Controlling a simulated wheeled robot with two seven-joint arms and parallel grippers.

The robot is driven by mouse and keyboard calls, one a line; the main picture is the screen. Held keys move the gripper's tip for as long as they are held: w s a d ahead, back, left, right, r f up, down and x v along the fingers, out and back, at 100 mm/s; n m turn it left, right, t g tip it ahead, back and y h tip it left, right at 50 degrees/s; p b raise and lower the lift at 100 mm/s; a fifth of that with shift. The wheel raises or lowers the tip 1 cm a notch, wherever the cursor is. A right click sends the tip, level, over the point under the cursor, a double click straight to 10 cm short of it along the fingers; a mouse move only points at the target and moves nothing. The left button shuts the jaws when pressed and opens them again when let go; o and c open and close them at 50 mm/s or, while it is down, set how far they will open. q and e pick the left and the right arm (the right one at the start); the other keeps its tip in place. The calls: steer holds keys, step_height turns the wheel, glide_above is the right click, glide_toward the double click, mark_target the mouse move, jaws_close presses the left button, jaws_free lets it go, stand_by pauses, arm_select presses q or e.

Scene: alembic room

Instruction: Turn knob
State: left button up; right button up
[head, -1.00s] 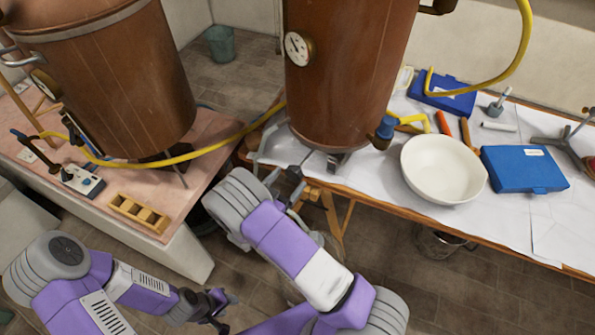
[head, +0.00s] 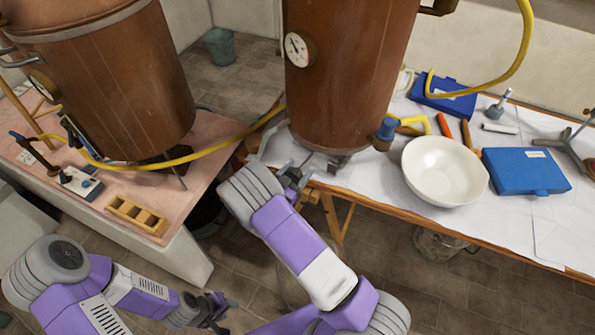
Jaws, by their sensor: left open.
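The large copper still (head: 345,75) stands on the white-covered table with a round dial on its side. A blue valve knob (head: 387,129) sits at its lower right. A small control box with knobs (head: 80,182) lies on the pink-topped counter at left. Which knob is meant is unclear. My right gripper (head: 294,180) is at the white table's left edge, just below the still's base. It is small and partly merged with the table behind it, so its jaws are unclear. My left gripper (head: 222,310) is open and empty, low over the floor, away from both knobs.
A second copper vessel (head: 125,85) stands on the pink counter (head: 205,170), with a yellow hose (head: 195,156) running across to the right. The white table (head: 380,178) holds a white bowl (head: 444,170), a blue case (head: 525,171) and several tools. Tiled floor lies between.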

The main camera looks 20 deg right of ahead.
steer(key=shift+c, duration=0.9)
steer(key=shift+n, duration=0.3)
